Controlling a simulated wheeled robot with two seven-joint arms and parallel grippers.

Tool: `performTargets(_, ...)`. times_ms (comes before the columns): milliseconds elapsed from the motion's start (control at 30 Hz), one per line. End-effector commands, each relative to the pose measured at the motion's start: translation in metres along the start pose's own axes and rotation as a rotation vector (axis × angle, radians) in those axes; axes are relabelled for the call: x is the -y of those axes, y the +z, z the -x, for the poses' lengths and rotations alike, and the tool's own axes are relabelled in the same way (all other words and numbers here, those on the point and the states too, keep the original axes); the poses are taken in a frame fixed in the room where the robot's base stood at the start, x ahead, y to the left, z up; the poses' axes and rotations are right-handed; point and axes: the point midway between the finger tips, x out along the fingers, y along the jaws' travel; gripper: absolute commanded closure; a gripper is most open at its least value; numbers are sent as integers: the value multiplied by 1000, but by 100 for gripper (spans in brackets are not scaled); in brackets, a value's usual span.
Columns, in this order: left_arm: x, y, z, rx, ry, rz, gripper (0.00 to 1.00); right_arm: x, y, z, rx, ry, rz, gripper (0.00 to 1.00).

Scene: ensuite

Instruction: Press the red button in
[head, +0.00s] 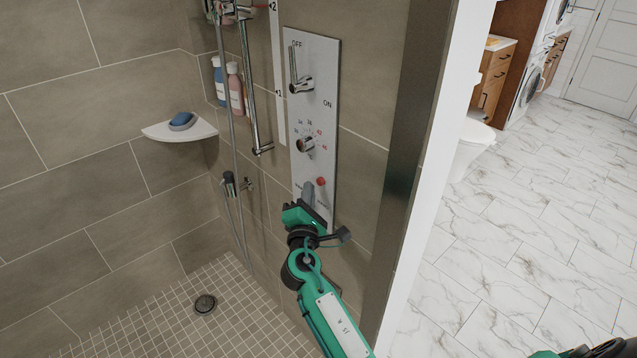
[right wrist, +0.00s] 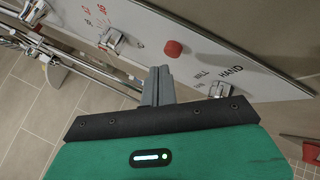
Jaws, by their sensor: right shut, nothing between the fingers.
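The red button (head: 321,181) is a small round knob low on the pale shower control panel (head: 318,75). In the right wrist view the red button (right wrist: 173,49) stands out from the panel, just beyond the fingertips. My right gripper (head: 308,192) is shut and empty, with its grey fingers pointing at the panel just left of and below the button in the head view. In the right wrist view the closed fingers (right wrist: 159,82) end short of the button, with a small gap showing. My left gripper is not in view.
Above the button are a temperature dial (head: 306,146) and an OFF/ON lever (head: 299,85). Below it in the wrist view is a small lever (right wrist: 218,88) by the HAND label. A shower rail (head: 250,90) and hose stand left of the panel. A wall edge (head: 425,180) is at right.

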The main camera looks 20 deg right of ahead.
Motion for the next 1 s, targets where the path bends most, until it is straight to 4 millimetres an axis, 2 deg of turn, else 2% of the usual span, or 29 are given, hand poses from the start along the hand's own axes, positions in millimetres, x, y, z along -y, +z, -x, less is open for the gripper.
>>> performTargets(1000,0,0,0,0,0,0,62,4,5,-6,0,0,0,100)
